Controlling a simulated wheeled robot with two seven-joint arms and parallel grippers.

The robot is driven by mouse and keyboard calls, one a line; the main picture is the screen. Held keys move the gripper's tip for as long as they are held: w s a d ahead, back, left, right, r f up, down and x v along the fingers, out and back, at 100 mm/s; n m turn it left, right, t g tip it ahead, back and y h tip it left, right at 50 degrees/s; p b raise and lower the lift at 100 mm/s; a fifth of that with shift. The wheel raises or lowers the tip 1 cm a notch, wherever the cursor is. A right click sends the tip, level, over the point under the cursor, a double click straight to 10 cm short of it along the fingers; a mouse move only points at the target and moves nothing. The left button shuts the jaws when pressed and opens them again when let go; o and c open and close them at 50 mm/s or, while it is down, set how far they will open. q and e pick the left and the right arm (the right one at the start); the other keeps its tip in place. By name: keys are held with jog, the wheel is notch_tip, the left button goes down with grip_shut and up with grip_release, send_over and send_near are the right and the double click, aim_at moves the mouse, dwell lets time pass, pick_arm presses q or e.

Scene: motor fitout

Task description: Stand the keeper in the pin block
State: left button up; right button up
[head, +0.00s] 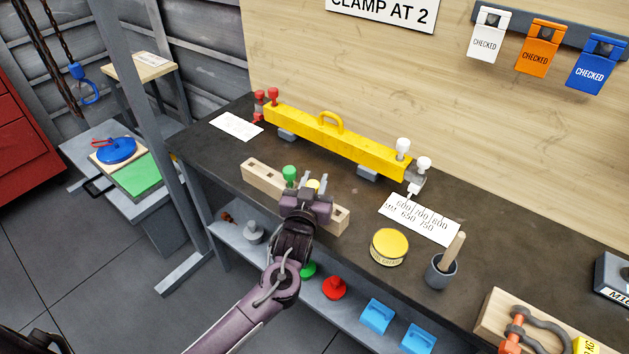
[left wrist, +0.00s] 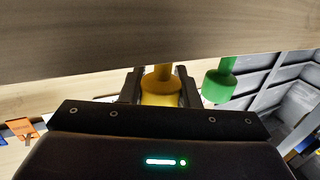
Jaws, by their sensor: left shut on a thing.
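The pin block is a pale wooden bar (head: 262,176) with square holes, lying on the dark bench; it fills the top of the left wrist view (left wrist: 80,45). My left gripper (head: 312,190) is over the block's right half, shut on a yellow keeper (head: 313,184). In the left wrist view the yellow keeper (left wrist: 160,88) sits between the fingers, its narrow stem towards the block. I cannot tell whether the stem is in a hole. A green pin (head: 289,174) stands in the block just left of the gripper, and shows close by in the left wrist view (left wrist: 221,84).
A yellow beam (head: 335,138) with red and white knobs lies behind the block. A yellow tin (head: 389,247), a grey cup (head: 441,272) with a stick and a number card (head: 420,219) are to the right. The lower shelf holds red (head: 334,288) and blue parts (head: 377,315).

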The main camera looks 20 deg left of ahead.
pick_arm(q)
jog(key=o, duration=1)
jog(key=shift+s, duration=0.1)
jog(key=shift+s+f, duration=0.1)
jog(key=shift+s, duration=0.2)
jog(key=s, duration=0.2)
jog(key=s+b, duration=0.1)
jog(key=s, duration=0.4)
jog(key=shift+d, duration=0.25)
